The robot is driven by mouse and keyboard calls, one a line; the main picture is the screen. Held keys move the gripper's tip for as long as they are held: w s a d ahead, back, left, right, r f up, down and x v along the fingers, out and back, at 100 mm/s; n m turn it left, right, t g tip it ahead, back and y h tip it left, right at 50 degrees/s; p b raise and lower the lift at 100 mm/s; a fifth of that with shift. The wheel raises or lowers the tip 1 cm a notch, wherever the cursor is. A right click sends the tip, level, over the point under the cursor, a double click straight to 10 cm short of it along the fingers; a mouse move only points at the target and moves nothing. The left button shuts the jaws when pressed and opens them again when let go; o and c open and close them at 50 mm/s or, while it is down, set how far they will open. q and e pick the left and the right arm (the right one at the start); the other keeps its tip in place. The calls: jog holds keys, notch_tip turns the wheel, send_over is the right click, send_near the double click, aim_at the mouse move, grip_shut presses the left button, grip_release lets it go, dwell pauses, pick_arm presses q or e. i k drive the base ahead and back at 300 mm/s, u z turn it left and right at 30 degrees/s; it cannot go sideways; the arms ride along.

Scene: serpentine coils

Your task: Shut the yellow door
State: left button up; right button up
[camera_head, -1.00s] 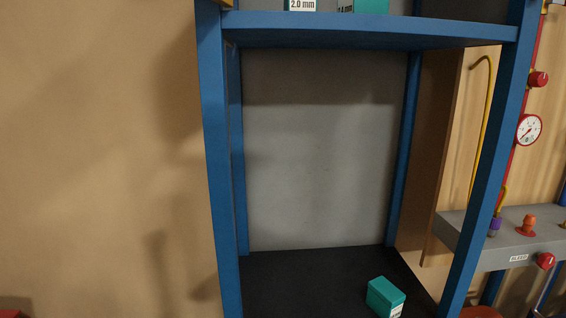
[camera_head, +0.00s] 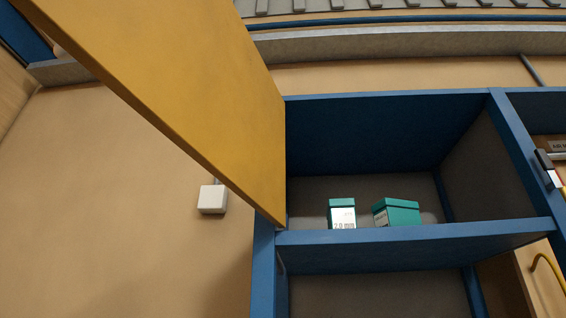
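The yellow door (camera_head: 195,85) stands open at the upper left, hinged on the left side of the blue cabinet's upper compartment and swung out toward me. Its near edge runs out of the top left of the view. The blue cabinet (camera_head: 415,245) has its upper compartment uncovered. Two teal boxes, one on the left (camera_head: 342,214) and one on the right (camera_head: 397,212), sit inside on the shelf. No handle shows on the visible face of the door. Neither of my grippers is in view.
A white wall box (camera_head: 212,199) is on the tan wall left of the cabinet. A yellow hose (camera_head: 548,266) hangs at the lower right. A grey beam (camera_head: 400,42) runs above the cabinet. The space in front of the compartment looks clear.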

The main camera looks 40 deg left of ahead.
aim_at(193, 70)
jog(key=z, duration=1.4)
jog(key=k, duration=1.25)
jog(key=u, duration=1.65)
